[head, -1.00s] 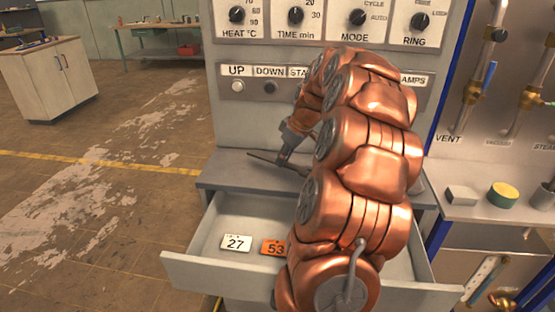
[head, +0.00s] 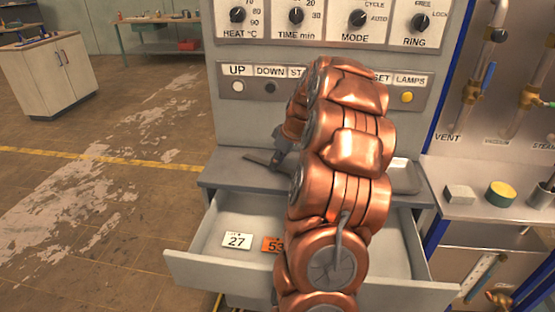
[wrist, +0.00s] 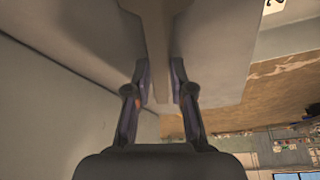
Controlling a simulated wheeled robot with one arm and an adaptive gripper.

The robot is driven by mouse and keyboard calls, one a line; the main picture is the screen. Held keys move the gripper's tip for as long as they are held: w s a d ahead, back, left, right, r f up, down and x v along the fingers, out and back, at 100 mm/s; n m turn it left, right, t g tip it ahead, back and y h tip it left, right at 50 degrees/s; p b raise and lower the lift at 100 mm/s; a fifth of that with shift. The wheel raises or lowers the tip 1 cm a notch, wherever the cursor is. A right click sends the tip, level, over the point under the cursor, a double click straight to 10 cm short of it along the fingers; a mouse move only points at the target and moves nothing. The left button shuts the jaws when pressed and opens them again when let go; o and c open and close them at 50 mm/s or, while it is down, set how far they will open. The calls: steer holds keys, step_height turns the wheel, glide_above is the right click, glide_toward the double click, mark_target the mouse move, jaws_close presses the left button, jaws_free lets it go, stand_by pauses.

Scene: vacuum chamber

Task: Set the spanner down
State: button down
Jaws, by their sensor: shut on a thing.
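The spanner (wrist: 157,45) is grey and long. In the wrist view it runs from the top edge down between the two fingers of my gripper (wrist: 158,85), which is shut on it. In the head view one end of the spanner (head: 258,158) sticks out to the left of my gripper (head: 281,148), over the grey ledge (head: 225,172) of the control cabinet. My copper arm hides the rest of it. I cannot tell whether the spanner touches the ledge.
Below the ledge an open drawer (head: 205,269) holds a white tag 27 (head: 237,240) and an orange tag 53 (head: 272,245). A shallow tray (head: 406,178) lies on the ledge at right. The cabinet's button panel (head: 254,78) rises behind. The ledge's left end looks clear.

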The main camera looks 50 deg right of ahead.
steer(key=shift+f, duration=0.1)
steer(key=shift+f, duration=0.1)
steer(key=c, duration=1)
jaws_free()
steer(key=shift+r, duration=0.3)
steer(key=b+v, duration=0.2)
steer(key=v, duration=0.9)
steer(key=shift+s+r, duration=0.2)
steer(key=shift+r, duration=0.15)
